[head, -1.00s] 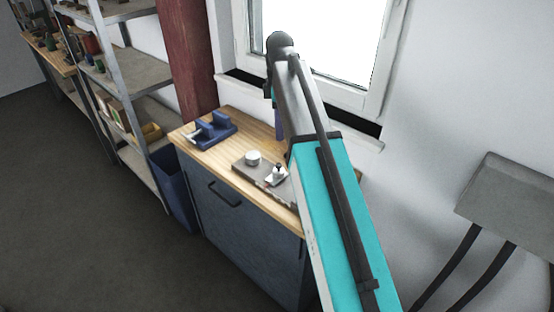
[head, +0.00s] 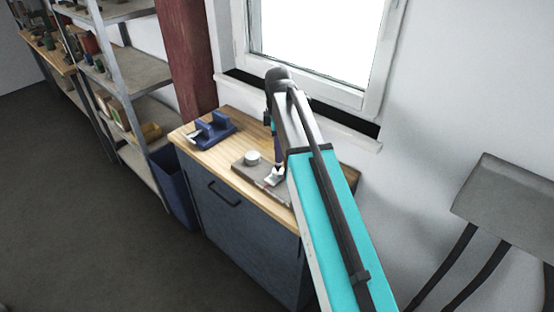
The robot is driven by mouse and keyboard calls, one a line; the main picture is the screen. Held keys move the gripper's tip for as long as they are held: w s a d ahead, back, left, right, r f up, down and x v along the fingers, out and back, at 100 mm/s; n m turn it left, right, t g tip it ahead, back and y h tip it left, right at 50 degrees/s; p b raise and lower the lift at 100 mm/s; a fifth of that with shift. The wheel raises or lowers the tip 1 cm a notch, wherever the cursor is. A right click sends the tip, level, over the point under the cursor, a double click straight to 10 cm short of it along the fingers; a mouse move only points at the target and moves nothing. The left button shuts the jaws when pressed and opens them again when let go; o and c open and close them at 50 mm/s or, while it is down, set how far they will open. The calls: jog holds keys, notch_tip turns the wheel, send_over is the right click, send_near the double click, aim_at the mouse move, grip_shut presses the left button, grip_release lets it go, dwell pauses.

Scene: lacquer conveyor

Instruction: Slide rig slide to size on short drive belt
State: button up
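The rig is a grey-brown plate (head: 246,169) on the wooden bench top. A white round pulley (head: 252,157) stands on its left part. A small pale slide (head: 274,178) sits to the right of the pulley, partly hidden by my arm. No belt can be made out on the rig at this size. My gripper (head: 278,165) is low over the slide, at or just above it; I cannot tell whether it touches. Its fingers are too small and too covered to show open or shut.
A blue holder (head: 211,130) stands on the bench (head: 183,137), left of the rig. A blue bin (head: 174,184) stands on the floor beside the bench. A window sill (head: 340,131) and wall lie behind. A grey box (head: 510,205) with cables is at right.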

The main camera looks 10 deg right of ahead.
aim_at(278, 165)
jog(key=shift+f+p, duration=0.45)
jog(key=shift+f, duration=2.2)
grip_shut()
